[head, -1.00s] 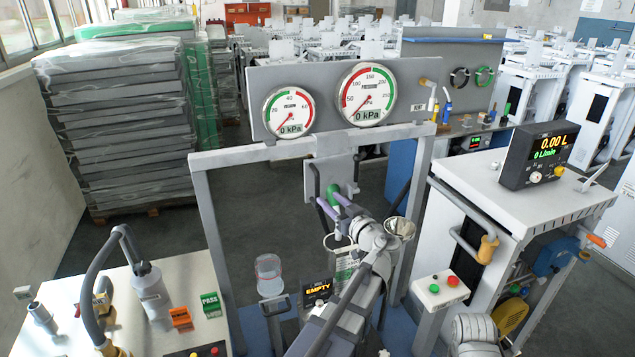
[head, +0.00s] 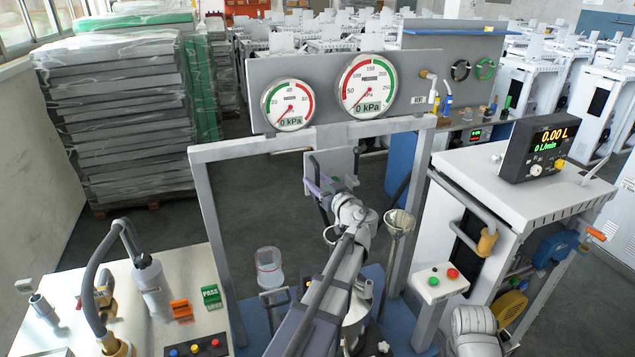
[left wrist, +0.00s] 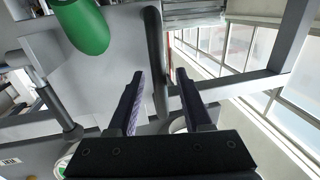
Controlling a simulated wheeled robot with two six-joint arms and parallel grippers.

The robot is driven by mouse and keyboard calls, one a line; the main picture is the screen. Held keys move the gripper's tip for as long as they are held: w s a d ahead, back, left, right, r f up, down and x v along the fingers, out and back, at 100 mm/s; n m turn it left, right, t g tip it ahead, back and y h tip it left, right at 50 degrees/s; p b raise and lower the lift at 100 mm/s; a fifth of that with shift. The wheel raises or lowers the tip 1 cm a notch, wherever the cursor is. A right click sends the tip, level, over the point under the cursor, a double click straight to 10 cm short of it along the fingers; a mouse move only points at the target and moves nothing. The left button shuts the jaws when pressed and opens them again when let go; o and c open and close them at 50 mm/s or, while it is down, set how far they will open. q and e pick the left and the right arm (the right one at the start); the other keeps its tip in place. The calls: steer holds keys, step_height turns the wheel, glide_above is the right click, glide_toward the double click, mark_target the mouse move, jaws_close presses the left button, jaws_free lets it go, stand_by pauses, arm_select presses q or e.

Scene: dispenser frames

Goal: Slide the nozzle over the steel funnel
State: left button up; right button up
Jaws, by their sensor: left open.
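The steel funnel (head: 399,222) is a shallow bowl held upright on the right side of the grey frame. My left gripper (head: 322,190) is open and empty, up at a pale plate hung under the gauges. In the left wrist view, its two dark fingers (left wrist: 158,100) are apart, with a black tube (left wrist: 154,60) seen beyond and between them. A rounded green part (left wrist: 82,25), possibly the nozzle's grip, is at the upper left, outside the fingers. In the head view my gripper and arm mostly hide it.
The grey frame (head: 215,255) carries two gauges (head: 367,86) reading 0 kPa. A clear container (head: 269,265) stands low inside it. A white bench (head: 190,345) with a hose is at the left. A white cabinet (head: 480,180) and a button box (head: 440,283) are at the right.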

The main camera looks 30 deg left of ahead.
arm_select(q)
steer(key=shift+c, duration=0.4)
jaws_close()
stand_by(0.9)
